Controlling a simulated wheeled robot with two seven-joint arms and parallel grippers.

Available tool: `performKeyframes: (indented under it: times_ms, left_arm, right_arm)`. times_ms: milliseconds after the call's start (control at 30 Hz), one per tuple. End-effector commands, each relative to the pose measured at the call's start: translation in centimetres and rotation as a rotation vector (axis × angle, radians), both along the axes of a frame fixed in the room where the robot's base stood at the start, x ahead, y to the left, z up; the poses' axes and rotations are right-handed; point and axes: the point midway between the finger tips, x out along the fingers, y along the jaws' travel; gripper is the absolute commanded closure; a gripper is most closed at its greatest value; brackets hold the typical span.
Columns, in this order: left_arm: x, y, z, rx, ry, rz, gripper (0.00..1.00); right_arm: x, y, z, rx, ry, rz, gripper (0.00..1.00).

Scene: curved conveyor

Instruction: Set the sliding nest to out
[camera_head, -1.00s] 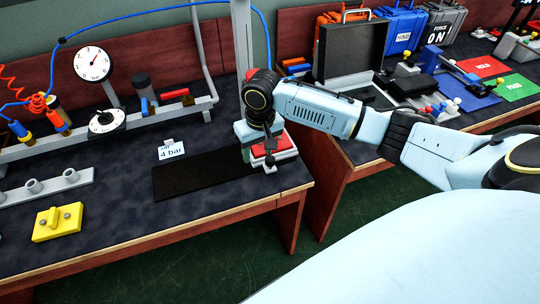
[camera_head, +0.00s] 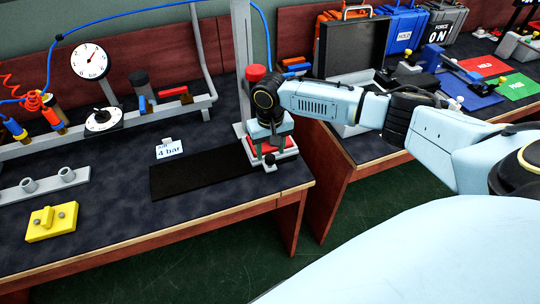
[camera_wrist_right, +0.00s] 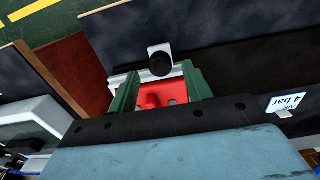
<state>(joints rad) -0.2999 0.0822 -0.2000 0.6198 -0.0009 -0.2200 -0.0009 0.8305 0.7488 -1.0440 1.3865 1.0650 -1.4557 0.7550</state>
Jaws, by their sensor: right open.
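The sliding nest (camera_head: 284,155) is a red block on a pale base with a black round knob (camera_head: 269,160) at its front. It stands at the foot of the grey press column (camera_head: 242,70), at the right end of a black strip (camera_head: 195,176). My right gripper (camera_head: 268,145) is just above and behind the knob, open. In the right wrist view its green fingers (camera_wrist_right: 159,72) stand on either side of the red nest (camera_wrist_right: 150,95), with the knob (camera_wrist_right: 160,64) just beyond the tips. The gripper hides part of the nest. My left gripper is not in view.
A "4 bar" card (camera_head: 170,149) stands behind the strip. A gauge (camera_head: 91,61), a dial (camera_head: 101,119) and a yellow block (camera_head: 52,222) are to the left. A red cylinder (camera_head: 256,73) sits on the column above my wrist. A second bench with cases is at the right.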

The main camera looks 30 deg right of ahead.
Motion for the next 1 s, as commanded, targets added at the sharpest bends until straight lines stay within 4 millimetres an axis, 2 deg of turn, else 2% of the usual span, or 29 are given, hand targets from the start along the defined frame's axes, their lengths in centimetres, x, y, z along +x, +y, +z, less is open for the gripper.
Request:
performKeyframes:
  times_ms: [33, 200, 533, 900, 1000]
  left_arm:
    - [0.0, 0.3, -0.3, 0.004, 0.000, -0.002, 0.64]
    - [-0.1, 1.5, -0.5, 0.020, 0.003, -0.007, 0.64]
    - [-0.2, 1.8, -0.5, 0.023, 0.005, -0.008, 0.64]
    - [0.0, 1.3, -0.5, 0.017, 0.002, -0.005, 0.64]
    - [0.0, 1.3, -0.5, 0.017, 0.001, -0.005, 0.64]
  right_arm:
    - [0.0, 0.0, -0.8, -0.001, 0.002, 0.000, 0.51]
    - [0.0, 0.0, -2.1, 0.000, 0.000, 0.001, 0.51]
    - [0.0, 0.0, -2.3, 0.001, -0.001, 0.002, 0.52]
    - [0.0, 0.0, -2.2, 0.000, 0.000, 0.001, 1.00]
    - [0.0, 0.0, -2.2, 0.000, 0.000, 0.001, 1.00]
